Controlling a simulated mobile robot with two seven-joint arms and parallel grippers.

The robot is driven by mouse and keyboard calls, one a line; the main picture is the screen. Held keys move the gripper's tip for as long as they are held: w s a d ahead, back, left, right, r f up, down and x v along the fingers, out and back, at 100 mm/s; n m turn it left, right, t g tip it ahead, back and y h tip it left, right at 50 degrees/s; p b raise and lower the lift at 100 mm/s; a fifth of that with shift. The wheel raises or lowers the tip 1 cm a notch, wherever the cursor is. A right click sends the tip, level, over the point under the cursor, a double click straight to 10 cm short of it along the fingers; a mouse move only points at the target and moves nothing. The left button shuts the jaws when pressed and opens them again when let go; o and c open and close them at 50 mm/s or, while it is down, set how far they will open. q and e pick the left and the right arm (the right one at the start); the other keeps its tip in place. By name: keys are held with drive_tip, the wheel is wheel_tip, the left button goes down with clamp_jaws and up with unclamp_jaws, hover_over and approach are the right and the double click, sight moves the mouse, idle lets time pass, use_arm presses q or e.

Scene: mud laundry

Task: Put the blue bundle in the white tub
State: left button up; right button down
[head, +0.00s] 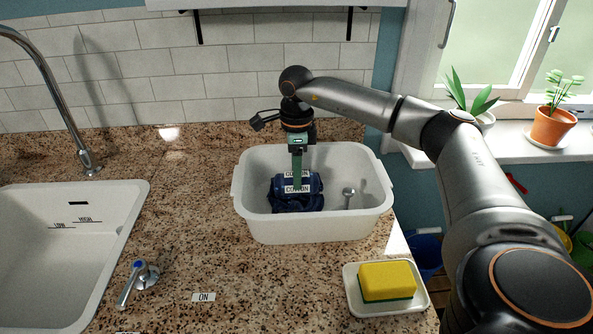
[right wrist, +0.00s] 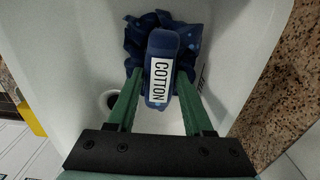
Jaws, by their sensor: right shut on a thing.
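The blue bundle (head: 283,204) is dark blue crumpled cloth with a rolled middle and white COTTON labels. It is inside the white tub (head: 308,230), left of the tub's middle. The right wrist view shows the bundle (right wrist: 190,40) with pale spots on its cloth, over the white tub floor (right wrist: 75,70). My right gripper (head: 297,182) reaches down into the tub from above. Its green fingers (right wrist: 160,88) are shut on the bundle's rolled middle, one on each side. I cannot tell whether the bundle rests on the tub floor. My left gripper is not in view.
A small round metal fitting (head: 348,193) shows inside the tub at right. A yellow sponge (head: 387,281) lies in a white dish (head: 363,306) in front. A sink (head: 50,245) with a tall faucet (head: 75,130) and a lever (head: 138,276) are left. Potted plants (head: 552,127) stand on the sill.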

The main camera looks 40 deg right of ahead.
drive_tip(key=shift+f, duration=0.1)
drive_tip(key=shift+c, duration=1.5)
unclamp_jaws()
wheel_tip(320, 180, up, 12)
drive_tip(key=shift+r, duration=0.2)
